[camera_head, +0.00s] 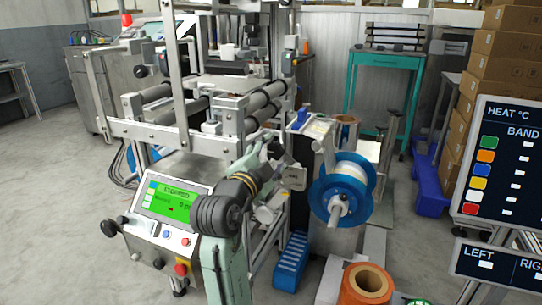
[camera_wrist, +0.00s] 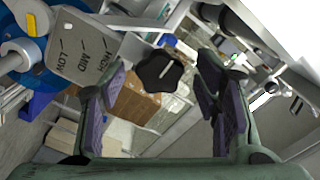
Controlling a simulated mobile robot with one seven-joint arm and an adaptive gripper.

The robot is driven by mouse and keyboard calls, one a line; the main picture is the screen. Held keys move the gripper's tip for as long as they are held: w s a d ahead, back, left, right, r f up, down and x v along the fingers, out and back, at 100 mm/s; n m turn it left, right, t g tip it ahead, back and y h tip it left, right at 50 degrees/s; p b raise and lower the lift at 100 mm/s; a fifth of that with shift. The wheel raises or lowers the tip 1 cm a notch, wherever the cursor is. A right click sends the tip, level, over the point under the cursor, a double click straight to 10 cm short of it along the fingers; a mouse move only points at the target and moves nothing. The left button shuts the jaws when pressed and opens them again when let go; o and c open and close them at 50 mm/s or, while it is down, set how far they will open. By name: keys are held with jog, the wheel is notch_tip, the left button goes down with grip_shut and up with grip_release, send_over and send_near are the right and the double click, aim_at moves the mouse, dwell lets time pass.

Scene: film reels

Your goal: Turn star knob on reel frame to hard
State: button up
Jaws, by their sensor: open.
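The black star knob (camera_wrist: 158,72) shows in the wrist view, with a short white line on its face. It lies between my open fingers as seen there; I see no finger touching it. A grey plate (camera_wrist: 80,52) left of the knob carries tick marks and the words LOW, MID and a third that seems to read HIGH. No HARD label is legible. My gripper (camera_wrist: 162,84) is open and empty, with purple pads on both sides. In the head view a small grey plate (camera_head: 294,178) shows beside my wrist; the knob is not discernible there.
The reel frame holds a blue-flanged reel (camera_head: 325,190) on a shaft. A green-screen control panel (camera_head: 167,203) stands at left. A HEAT display (camera_head: 503,165) stands at right.

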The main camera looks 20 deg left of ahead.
jog(key=s, duration=1.2)
jog(key=shift+a, duration=0.2)
